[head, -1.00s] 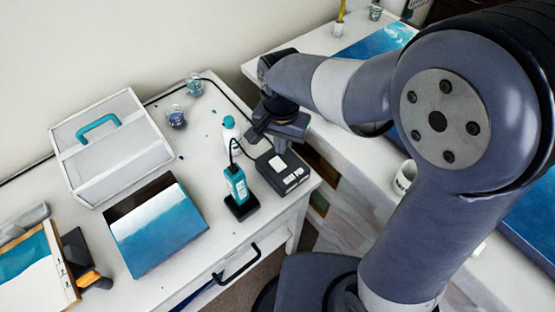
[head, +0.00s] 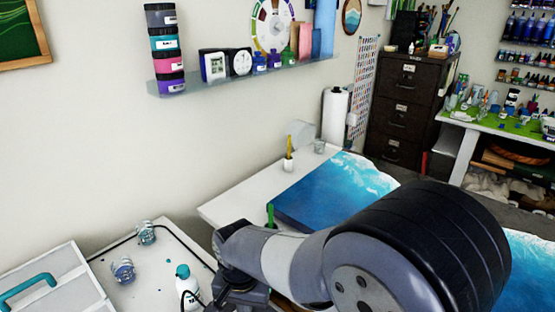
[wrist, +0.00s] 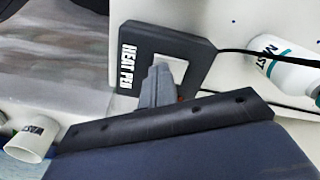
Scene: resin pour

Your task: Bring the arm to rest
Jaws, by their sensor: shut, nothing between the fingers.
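My arm (head: 300,262) reaches in from the lower right of the head view, bent at a large dark joint. In the wrist view my gripper (wrist: 160,84) is shut and empty. Its fingers overlap the black box marked HEAT PEN (wrist: 134,72); whether they touch it I cannot tell.
A white bottle with a teal cap (head: 187,285) stands near the wrist; jars (head: 123,270) stand beyond. A blue panel (head: 325,195) lies on the back table. The wrist view shows a white cup (wrist: 30,142) at lower left.

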